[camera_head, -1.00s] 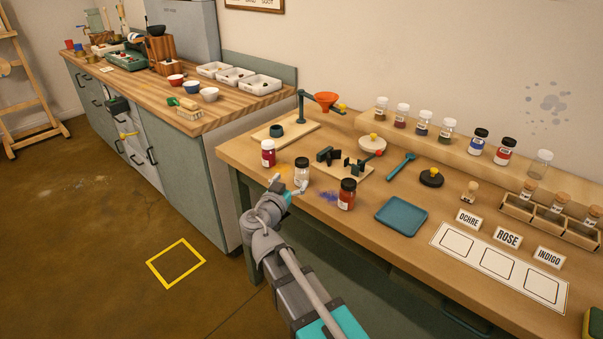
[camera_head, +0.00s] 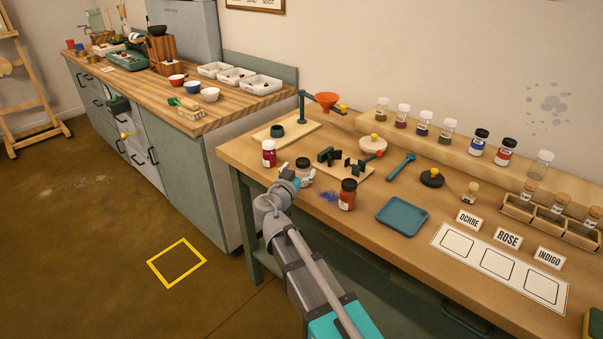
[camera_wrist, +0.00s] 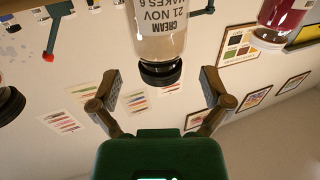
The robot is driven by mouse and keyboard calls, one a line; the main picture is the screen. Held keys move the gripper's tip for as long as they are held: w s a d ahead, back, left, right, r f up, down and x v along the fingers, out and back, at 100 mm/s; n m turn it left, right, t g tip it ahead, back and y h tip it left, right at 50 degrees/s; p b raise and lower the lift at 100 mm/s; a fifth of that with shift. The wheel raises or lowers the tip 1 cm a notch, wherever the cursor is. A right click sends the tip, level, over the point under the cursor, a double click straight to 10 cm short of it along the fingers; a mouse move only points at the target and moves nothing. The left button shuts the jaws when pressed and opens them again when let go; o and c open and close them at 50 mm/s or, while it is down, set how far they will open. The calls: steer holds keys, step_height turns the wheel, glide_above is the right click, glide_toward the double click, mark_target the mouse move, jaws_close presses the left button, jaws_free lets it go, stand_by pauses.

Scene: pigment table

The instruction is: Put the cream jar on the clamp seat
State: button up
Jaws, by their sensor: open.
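The cream jar (camera_head: 303,172) is a clear jar with a dark lid, standing near the table's front edge. My gripper partly covers it in the head view. In the wrist view, which looks upside down, the cream jar (camera_wrist: 162,35) shows its CREAM label and its black lid. My gripper (camera_head: 292,178) is open at the jar's near side. The wrist view shows the fingers of my gripper (camera_wrist: 160,78) spread to either side of the lid, with gaps and no clear contact. The dark clamp (camera_head: 352,165) stands on a wooden board behind the jar; its seat is hard to make out.
A crimson jar (camera_head: 269,153) stands left of the cream jar, and an orange-red jar (camera_head: 347,194) stands to its right. Blue powder lies between the cream and orange-red jars. A blue tray (camera_head: 402,215) lies further right. A funnel stand (camera_head: 303,107) rises behind.

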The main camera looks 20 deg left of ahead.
mark_target(303, 160)
steer(key=shift+w+d, duration=0.1)
steer(key=shift+w, duration=1.45)
jaws_close()
steer(key=shift+r, duration=0.2)
step_height(303, 160, up, 2)
steer(key=shift+r+p, duration=0.1)
steer(key=shift+p, duration=1.1)
steer(key=s+d+r+p, duration=0.3)
steer(key=s+r+p, duration=0.7)
steer(key=s, duration=0.3)
steer(key=shift+s+d+r+p, duration=0.15)
steer(key=shift+s+r+p, duration=0.1)
steer(key=shift+s+p, duration=0.1)
